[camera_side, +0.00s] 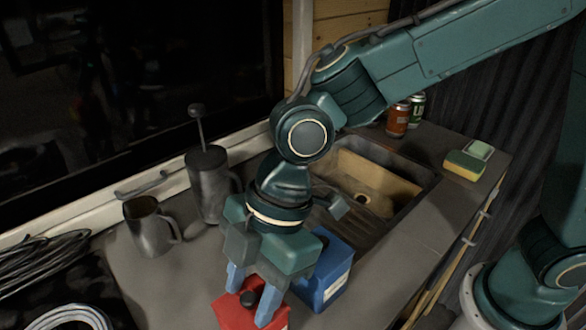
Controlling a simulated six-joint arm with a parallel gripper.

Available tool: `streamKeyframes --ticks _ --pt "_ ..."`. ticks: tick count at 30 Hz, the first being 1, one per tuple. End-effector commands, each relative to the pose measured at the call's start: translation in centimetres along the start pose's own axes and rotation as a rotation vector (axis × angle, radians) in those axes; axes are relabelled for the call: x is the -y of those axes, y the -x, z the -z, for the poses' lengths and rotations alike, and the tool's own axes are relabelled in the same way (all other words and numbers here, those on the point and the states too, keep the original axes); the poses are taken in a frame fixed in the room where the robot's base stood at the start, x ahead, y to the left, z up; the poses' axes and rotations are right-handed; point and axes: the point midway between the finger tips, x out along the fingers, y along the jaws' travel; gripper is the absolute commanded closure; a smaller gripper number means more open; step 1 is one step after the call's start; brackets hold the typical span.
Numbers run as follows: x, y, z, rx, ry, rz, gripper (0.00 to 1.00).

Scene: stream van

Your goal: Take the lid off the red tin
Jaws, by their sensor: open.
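The red tin (233,317) stands on the grey counter at the bottom of the view, partly cut off by the frame edge. A dark round knob (249,298) shows on its top. My gripper (251,301) points down over the tin, its two blue-grey fingers apart on either side of the knob. I cannot tell whether the fingers touch the knob or the lid. The rest of the lid is partly hidden by the fingers.
A blue box-shaped tin (336,286) stands close to the right of the red tin. A metal jug (149,228) and a French press (208,184) are behind left. A sink (375,186), two cans (398,119) and a sponge (464,165) lie farther back. Coiled cables (40,262) are at left.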

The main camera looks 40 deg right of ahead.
Motion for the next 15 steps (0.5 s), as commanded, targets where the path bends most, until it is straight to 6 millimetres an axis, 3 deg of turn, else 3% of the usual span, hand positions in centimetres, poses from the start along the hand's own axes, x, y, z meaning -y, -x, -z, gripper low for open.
streamKeyframes --ticks 4,11,15 --pt "0.0 0.03 0.01 0.0 0.0 0.0 0.56" --pt "-0.01 0.03 0.01 0.0 0.0 0.0 1.0" --pt "-0.01 0.04 0.02 -0.001 0.0 0.0 1.0"
